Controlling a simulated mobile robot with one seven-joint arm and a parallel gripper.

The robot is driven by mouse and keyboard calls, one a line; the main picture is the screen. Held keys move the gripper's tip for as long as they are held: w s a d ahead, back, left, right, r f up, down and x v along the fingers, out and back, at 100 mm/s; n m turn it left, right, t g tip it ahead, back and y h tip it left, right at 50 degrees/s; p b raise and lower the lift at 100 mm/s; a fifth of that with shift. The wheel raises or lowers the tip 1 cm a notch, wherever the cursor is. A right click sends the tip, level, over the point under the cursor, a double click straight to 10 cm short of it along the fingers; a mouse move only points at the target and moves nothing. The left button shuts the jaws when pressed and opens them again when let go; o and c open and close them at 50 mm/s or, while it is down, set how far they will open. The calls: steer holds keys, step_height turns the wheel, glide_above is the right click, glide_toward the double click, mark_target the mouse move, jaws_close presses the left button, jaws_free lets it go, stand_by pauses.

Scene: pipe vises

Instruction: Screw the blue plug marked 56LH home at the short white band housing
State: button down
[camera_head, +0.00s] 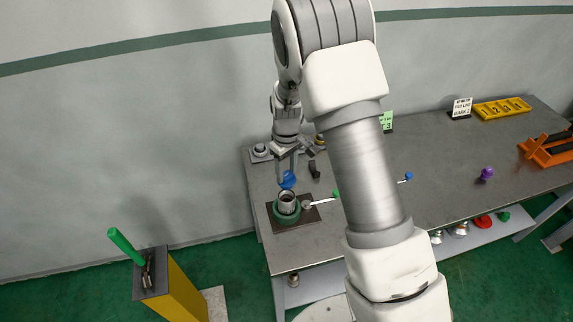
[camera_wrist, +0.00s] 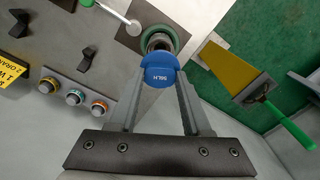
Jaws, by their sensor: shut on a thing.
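The blue plug (camera_head: 288,179) is held between the fingers of my gripper (camera_head: 288,170). In the wrist view the plug (camera_wrist: 160,73) shows its lettered face between the two fingertips (camera_wrist: 160,84); the small lettering appears to read 56LH. A grey cylindrical housing (camera_head: 286,198) stands upright in a green ring (camera_head: 287,215) on a dark plate on the bench. The plug is just above the housing's mouth in the head view. In the wrist view the plug partly covers the housing (camera_wrist: 158,40). I cannot make out a white band on it or whether the two touch.
A lever with a green knob (camera_head: 336,194) stands right of the housing. The grey bench (camera_head: 440,180) carries a purple knob (camera_head: 487,173), an orange vise (camera_head: 546,150) and a yellow tray (camera_head: 502,108). A yellow post (camera_head: 180,292) with a green handle (camera_head: 125,245) stands left.

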mark_target(286, 175)
steer(key=shift+f+b, duration=0.15)
steer(key=shift+b, duration=0.15)
steer(key=shift+f+b, duration=1.6)
steer(key=shift+f, duration=0.2)
steer(key=shift+f+b, duration=1.65)
steer(key=shift+b, duration=0.1)
stand_by(0.6)
steer(key=shift+c, duration=1.4)
jaws_free()
step_height(286, 175, up, 17)
steer(key=s+d+r+m+t, duration=0.35)
steer(key=s+d+r, duration=0.25)
steer(key=s+r, duration=0.5)
steer(key=s+d+m+t, duration=0.1)
steer(key=s+d+m, duration=0.1)
steer(key=s, duration=0.5)
steer(key=s+d+r+m+t, duration=0.1)
steer(key=s+d+m, duration=0.1)
steer(key=s, duration=0.5)
steer(key=shift+s, duration=0.2)
